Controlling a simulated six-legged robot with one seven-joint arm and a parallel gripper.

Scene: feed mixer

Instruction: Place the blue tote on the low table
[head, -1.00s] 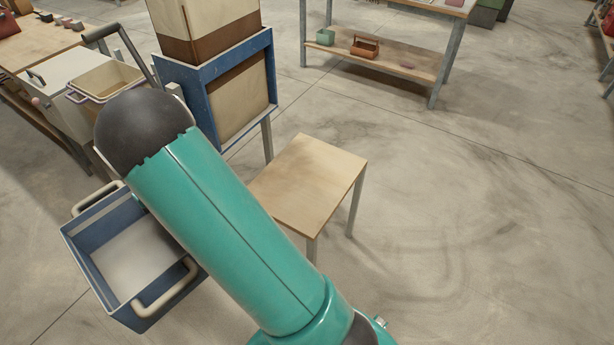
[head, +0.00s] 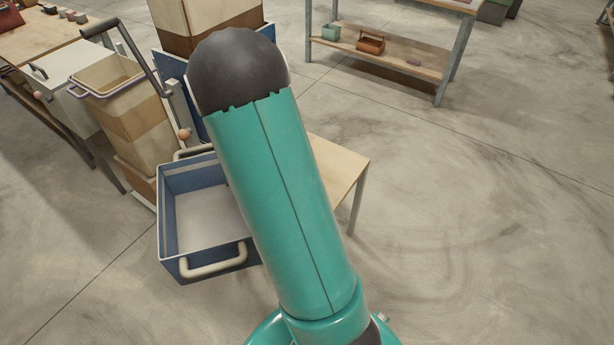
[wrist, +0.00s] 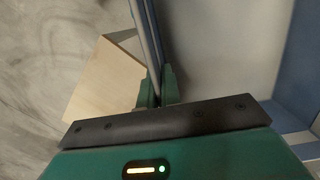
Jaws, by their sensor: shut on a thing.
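The blue tote (head: 182,232) has a pale inside and cream handles, and looks empty. In the head view it hangs left of my teal arm, its right part hidden behind the arm. In the wrist view my gripper (wrist: 157,90) is shut on the tote's wall (wrist: 146,40), with the pale inside to the right. The low table (head: 342,160) has a light wood top and grey legs. It stands right of the tote, largely hidden by my arm. Its top also shows in the wrist view (wrist: 103,82), left of the gripped wall. The tote appears apart from the table.
A mixer with a blue frame (head: 172,62) stands behind the tote. A shelf (head: 400,62) with small boxes stands at the back. The floor on the right is clear.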

